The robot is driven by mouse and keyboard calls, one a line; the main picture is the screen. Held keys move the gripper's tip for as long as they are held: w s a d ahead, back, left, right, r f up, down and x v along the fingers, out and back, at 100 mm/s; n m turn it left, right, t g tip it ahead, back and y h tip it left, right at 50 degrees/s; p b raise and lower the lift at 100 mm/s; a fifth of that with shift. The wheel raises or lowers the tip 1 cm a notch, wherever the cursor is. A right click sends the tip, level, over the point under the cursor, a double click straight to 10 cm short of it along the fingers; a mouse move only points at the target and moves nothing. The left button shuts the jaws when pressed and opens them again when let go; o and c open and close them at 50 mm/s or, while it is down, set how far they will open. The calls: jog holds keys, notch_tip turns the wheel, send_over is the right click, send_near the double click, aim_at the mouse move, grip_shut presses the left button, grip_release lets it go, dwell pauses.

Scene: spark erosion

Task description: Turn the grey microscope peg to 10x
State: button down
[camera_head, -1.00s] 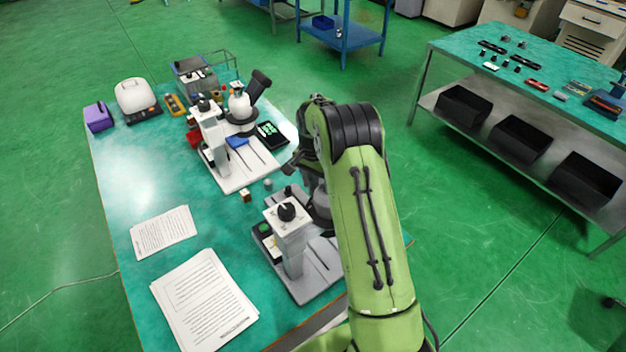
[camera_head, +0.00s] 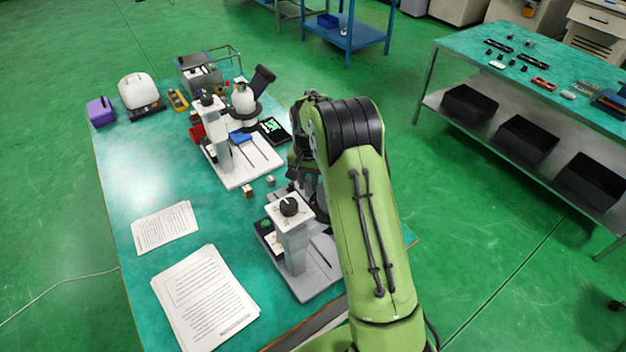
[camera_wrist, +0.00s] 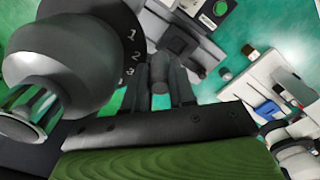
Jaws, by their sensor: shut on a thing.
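The grey microscope (camera_head: 304,275) stands at the near right of the teal table, with a grey base and a black knob on top of its column. My arm hides much of its head in the head view. In the wrist view its dark dial (camera_wrist: 112,30), marked 1, 2 and 3, shows beside the grey rounded head (camera_wrist: 62,62). My gripper (camera_wrist: 160,82) is shut on the short grey peg (camera_wrist: 159,72) beside the dial. The peg's root and a 10x mark cannot be made out.
A second microscope with a white base (camera_head: 238,172) stands farther back, with a dark tablet (camera_head: 272,130) beside it. Small blocks (camera_head: 249,191) lie between the microscopes. Papers (camera_head: 205,300) lie at the front left. Open floor lies right of the table.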

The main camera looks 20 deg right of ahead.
jog(key=shift+s+a+n+b, duration=0.55)
jog(key=shift+a+n, duration=0.1)
jog(key=shift+n, duration=0.6)
jog(key=shift+s+a+n+b, duration=0.4)
jog(key=shift+s+a+n, duration=0.2)
jog(key=shift+n, duration=0.65)
jog(key=shift+a, duration=0.1)
jog(key=c, duration=1.2)
grip_release()
notch_tip(320, 180, up, 16)
jog(key=p, duration=0.1)
